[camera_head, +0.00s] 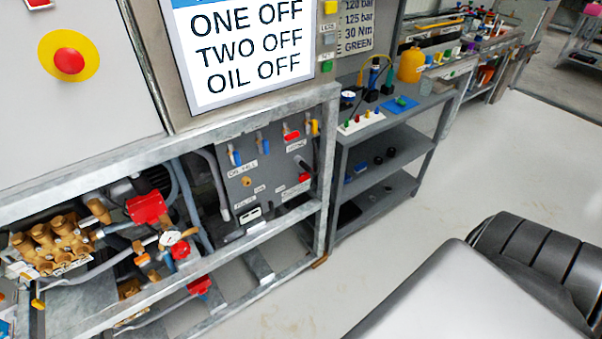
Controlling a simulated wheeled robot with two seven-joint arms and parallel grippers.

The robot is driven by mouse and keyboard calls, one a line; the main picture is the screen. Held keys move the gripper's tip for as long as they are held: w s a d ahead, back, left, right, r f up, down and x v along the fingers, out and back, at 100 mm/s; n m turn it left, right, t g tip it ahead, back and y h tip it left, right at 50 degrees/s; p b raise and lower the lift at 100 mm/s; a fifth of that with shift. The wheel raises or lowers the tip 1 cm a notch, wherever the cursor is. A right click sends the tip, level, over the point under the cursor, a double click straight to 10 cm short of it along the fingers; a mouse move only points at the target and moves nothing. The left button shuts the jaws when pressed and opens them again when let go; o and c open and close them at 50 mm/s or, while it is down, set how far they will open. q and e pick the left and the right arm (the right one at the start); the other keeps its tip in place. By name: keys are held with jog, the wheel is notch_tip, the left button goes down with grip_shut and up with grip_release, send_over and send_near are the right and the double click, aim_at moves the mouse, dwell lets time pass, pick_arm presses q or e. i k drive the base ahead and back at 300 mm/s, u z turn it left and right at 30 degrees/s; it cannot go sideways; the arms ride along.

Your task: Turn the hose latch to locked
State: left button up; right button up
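A dark grey valve panel (270,170) sits inside the galvanized frame, tilted in the picture. Blue levers (235,156) and a red lever (291,135) are along its upper part, with small white labels. At its right side is a red part (304,178) below a short black handle (300,163), near a label too small to read. I cannot tell which of these parts is the hose latch, or its position. Neither gripper is in view; part of my own body fills the lower right.
Brass pump heads (50,243), red valves (148,208) and a gauge (171,238) are at left. A sign (246,48) and a red emergency button (69,61) are above. A grey shelf unit (385,170) stands right of the frame. The floor (470,170) beyond is clear.

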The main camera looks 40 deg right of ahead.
aim_at(305, 176)
jog(key=z, duration=2.95)
jog(key=i, duration=2.95)
jog(key=u, duration=2.85)
